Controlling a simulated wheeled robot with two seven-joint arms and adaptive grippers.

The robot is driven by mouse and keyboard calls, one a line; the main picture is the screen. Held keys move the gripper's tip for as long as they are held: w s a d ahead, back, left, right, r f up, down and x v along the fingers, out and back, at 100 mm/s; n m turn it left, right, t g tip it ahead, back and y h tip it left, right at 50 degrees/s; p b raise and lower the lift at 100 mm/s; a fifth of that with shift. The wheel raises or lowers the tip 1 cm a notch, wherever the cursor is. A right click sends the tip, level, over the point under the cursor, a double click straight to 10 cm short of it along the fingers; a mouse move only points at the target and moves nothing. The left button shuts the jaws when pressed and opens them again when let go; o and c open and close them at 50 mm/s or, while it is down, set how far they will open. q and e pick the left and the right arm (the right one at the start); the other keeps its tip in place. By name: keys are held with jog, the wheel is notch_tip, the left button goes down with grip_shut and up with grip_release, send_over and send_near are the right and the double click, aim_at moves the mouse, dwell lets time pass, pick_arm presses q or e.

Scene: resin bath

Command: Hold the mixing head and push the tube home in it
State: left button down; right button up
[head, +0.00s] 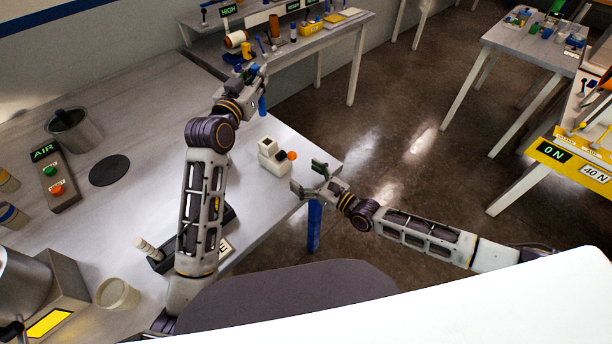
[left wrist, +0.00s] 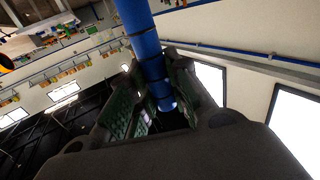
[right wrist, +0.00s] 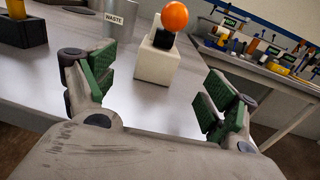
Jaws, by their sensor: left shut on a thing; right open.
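My left gripper (head: 252,82) is shut on a blue tube (head: 263,104), held raised above the far edge of the bench. The tube also runs between the green finger pads in the left wrist view (left wrist: 145,42). A white block with a dark fitting and an orange ball, which looks like the mixing head (head: 268,160), stands on the bench near its right corner. My right gripper (head: 309,180) is open and empty beside it, at the bench edge. In the right wrist view the white block (right wrist: 157,64) is beyond and between the open fingers (right wrist: 156,92), apart from them.
A grey waste bin (head: 78,134), a black disc (head: 110,170) and an AIR button box (head: 60,182) are on the bench's left part. A dark tray (head: 229,214) lies partly behind my left arm. The bench between the disc and my left arm is clear.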

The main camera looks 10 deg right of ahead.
aim_at(278, 157)
jog(key=shift+x, duration=5.95)
jog(key=shift+c, duration=0.4)
jog(key=c, duration=1.3)
jog(key=o, duration=1.3)
jog(key=c, duration=0.8)
jog(key=shift+c, duration=0.2)
